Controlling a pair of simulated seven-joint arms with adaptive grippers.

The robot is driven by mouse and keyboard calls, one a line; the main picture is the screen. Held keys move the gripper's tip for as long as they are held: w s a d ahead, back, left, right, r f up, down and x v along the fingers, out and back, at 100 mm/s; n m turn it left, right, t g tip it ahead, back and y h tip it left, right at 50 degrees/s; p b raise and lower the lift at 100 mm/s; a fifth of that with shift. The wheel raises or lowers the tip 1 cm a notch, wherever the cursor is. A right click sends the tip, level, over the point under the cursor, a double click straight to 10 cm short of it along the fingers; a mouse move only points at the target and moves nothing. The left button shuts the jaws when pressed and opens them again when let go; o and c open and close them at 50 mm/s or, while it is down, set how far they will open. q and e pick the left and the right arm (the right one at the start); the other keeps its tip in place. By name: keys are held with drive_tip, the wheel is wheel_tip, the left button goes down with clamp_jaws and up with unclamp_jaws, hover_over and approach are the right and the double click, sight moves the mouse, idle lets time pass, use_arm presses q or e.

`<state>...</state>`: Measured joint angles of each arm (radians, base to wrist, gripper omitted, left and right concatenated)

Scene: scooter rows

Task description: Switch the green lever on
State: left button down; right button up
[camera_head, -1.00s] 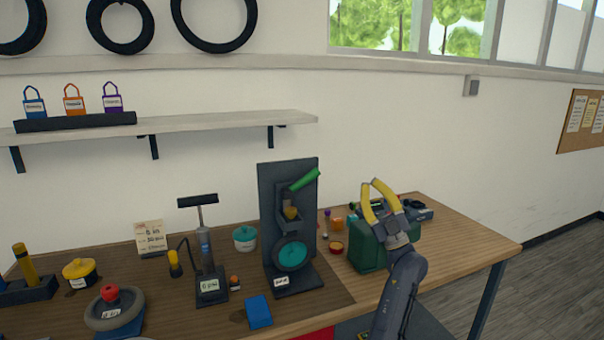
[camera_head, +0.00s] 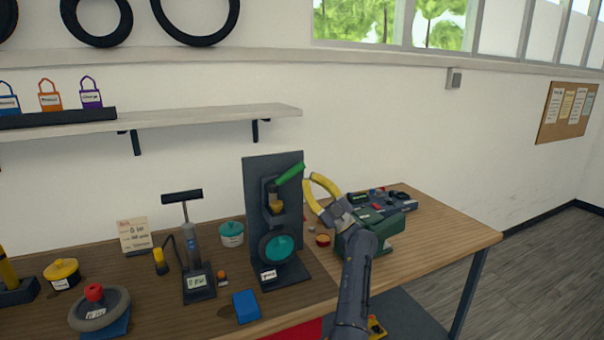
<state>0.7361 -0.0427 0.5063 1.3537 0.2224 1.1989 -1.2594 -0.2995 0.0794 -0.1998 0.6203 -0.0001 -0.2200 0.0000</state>
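The green lever (camera_head: 289,175) sits high on a dark upright panel (camera_head: 257,180) that stands on the workbench. Its handle slopes up to the right, and its tip reaches past the panel's right edge. A teal round part (camera_head: 279,248) and a yellow part (camera_head: 276,207) sit below it on the same stand.
A pump (camera_head: 193,250), a blue block (camera_head: 246,306) and a teal pot (camera_head: 231,234) are left of or before the panel. The bench's right end is clear.

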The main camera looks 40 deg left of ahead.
sight(290, 174)
use_arm(q)
drive_tip(key=x, duration=1)
drive_tip(key=shift+w+d+f, duration=0.1)
drive_tip(key=shift+w+f, duration=0.25)
drive_tip(key=shift+f, duration=0.3)
drive_tip(key=shift+w+f, duration=0.3)
drive_tip(key=shift+f, duration=0.3)
drive_tip(key=shift+w+d+f, duration=0.1)
drive_tip(key=shift+w+f, duration=0.25)
drive_tip(key=shift+f, duration=0.3)
